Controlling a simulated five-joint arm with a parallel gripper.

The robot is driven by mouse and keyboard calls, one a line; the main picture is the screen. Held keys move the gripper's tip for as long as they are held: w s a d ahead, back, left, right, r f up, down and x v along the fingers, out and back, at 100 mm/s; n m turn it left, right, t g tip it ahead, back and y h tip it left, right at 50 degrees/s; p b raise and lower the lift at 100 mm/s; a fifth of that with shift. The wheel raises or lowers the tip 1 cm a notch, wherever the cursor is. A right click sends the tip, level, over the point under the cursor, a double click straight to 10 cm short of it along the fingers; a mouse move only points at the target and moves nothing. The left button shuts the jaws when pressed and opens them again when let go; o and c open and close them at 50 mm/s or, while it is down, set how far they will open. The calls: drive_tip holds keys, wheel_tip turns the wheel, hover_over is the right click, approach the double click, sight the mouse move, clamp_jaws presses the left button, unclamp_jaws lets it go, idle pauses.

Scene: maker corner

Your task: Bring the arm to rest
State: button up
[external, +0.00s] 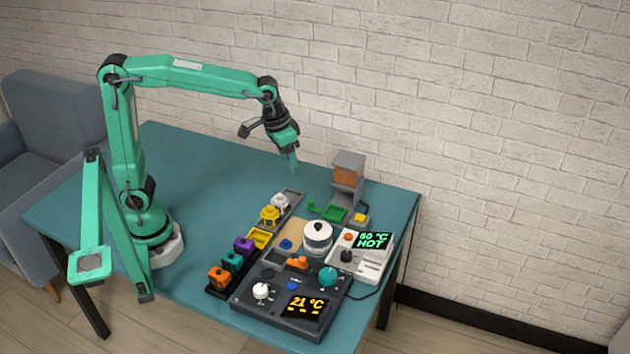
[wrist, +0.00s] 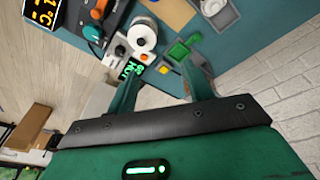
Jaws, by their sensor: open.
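My green arm rises from its base on the teal table (external: 200,150) and reaches out to the right. My gripper (external: 295,168) hangs in the air above the back part of the table, fingers pointing down. In the wrist view my gripper (wrist: 165,95) shows two green fingers held apart. I see nothing between them. The gripper appears clear of the things on the table.
A dark control box (external: 275,312) reads 21 °C. A white device (external: 368,265) reads 60 °C HOT, with a white pot (external: 318,235) beside it. A dispenser (external: 348,172) stands at the back right. Coloured blocks (external: 232,262) line the left. The table's back left is clear.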

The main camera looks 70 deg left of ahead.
drive_tip(key=s+a+t, duration=0.1)
drive_tip(key=s+a, duration=0.3)
drive_tip(key=s, duration=0.4)
drive_tip(key=s+a+f+m+t, duration=0.1)
drive_tip(key=s+a+t, duration=0.1)
drive_tip(key=s+a, duration=0.3)
drive_tip(key=shift+s+a+f+y, duration=0.15)
drive_tip(key=shift+s+a+y, duration=0.15)
drive_tip(key=shift+s, duration=1.85)
